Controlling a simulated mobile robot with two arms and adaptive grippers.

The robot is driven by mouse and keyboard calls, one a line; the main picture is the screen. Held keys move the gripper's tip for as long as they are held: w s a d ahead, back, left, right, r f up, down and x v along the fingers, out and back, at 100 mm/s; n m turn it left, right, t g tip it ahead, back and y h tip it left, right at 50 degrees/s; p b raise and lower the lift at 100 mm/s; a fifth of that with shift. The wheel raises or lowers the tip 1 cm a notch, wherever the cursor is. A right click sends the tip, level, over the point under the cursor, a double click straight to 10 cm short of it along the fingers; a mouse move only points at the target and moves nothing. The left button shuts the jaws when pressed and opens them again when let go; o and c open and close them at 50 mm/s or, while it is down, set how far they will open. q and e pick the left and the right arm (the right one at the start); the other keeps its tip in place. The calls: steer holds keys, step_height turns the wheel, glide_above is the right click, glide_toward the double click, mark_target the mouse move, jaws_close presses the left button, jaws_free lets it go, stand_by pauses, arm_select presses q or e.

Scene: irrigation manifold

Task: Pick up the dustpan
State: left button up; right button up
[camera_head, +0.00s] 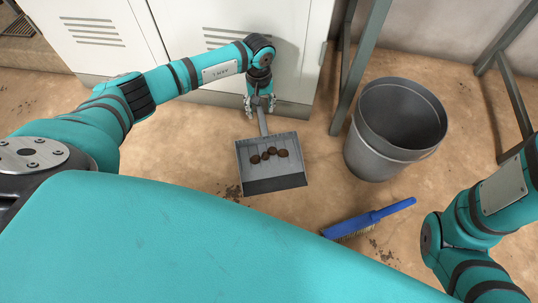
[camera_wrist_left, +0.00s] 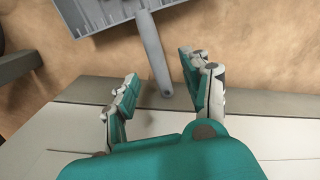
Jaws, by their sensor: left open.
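The grey dustpan (camera_head: 242,157) lies on the floor in the head view, its handle (camera_head: 263,121) pointing up toward the lockers. Several dark brown clumps (camera_head: 282,153) lie in its pan. My left gripper (camera_head: 260,104) is open at the far end of the handle. In the left wrist view, the handle (camera_wrist_left: 152,50) reaches down between the spread fingers of my left gripper (camera_wrist_left: 160,88), with gaps on both sides. The pan (camera_wrist_left: 92,14) is cut off at the top. My right arm shows at the right edge of the head view; its gripper is out of frame.
A grey bucket (camera_head: 372,152) stands right of the dustpan. A blue brush (camera_head: 372,218) lies on the floor in front of the bucket. Light lockers (camera_head: 190,45) stand close behind my left gripper. Metal frame legs (camera_head: 357,65) rise behind the bucket. Dirt specks (camera_head: 232,192) lie near the pan.

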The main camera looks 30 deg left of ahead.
mark_target(262, 118)
arm_select(q)
steer(key=shift+w+d+f+b, duration=0.1)
steer(key=shift+d+f+b, duration=0.05)
steer(key=shift+f+b, duration=1.4)
steer(key=shift+d+f+b, duration=0.1)
steer(key=shift+f+b, duration=1.2)
steer(key=shift+f, duration=0.3)
steer(key=shift+r, duration=0.15)
steer(key=shift+c, duration=0.3)
jaws_close()
